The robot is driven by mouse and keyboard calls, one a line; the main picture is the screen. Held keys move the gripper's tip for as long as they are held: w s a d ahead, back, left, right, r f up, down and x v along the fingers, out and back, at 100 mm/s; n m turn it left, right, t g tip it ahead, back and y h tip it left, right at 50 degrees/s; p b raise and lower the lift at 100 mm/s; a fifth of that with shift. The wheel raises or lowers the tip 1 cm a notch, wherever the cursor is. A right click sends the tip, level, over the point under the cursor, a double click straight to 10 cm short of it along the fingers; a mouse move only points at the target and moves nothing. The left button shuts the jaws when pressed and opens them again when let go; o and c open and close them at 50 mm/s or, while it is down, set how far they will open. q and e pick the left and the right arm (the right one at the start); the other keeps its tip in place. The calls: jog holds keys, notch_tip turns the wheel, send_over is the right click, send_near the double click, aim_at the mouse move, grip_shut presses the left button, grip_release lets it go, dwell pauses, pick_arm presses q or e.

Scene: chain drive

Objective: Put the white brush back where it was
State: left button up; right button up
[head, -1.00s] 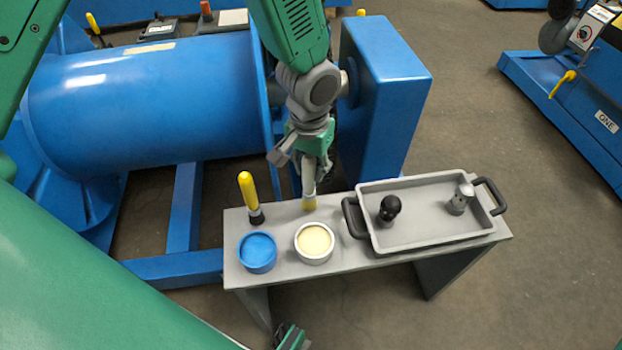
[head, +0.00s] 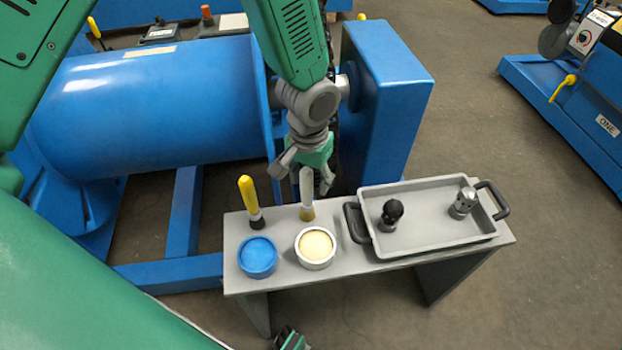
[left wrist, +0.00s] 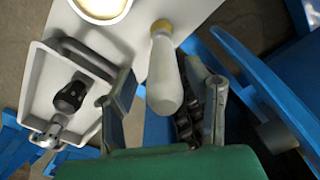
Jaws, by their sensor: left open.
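The white brush (head: 307,192) stands upright on the grey bench behind the cream pot, its yellowish bristle end down on the bench top. In the left wrist view the white brush (left wrist: 164,75) shows between the two fingers, with gaps on both sides. My left gripper (head: 305,180) is open around the upper part of the brush's handle. It also shows in the left wrist view (left wrist: 165,105). A small green and dark part at the bottom edge may be my right gripper, but its fingers cannot be made out.
On the bench (head: 275,222) stand a yellow-handled brush (head: 249,200), a blue pot (head: 258,257), a cream pot (head: 315,247) and a grey tray (head: 435,238) holding a black-knobbed piece (head: 391,213) and a grey piece (head: 463,203). Blue machinery (head: 385,110) rises close behind.

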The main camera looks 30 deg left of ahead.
pick_arm(q)
notch_tip(320, 180, up, 10)
jog(key=p, duration=0.3)
jog(key=shift+a+r, duration=0.1)
jog(key=shift+s+r, duration=0.1)
jog(key=shift+r, duration=0.65)
pick_arm(e)
notch_tip(320, 180, up, 4)
jog(key=shift+f, duration=0.2)
pick_arm(q)
jog(key=shift+s+f, duration=0.1)
pick_arm(e)
jog(key=shift+s+a, duration=0.1)
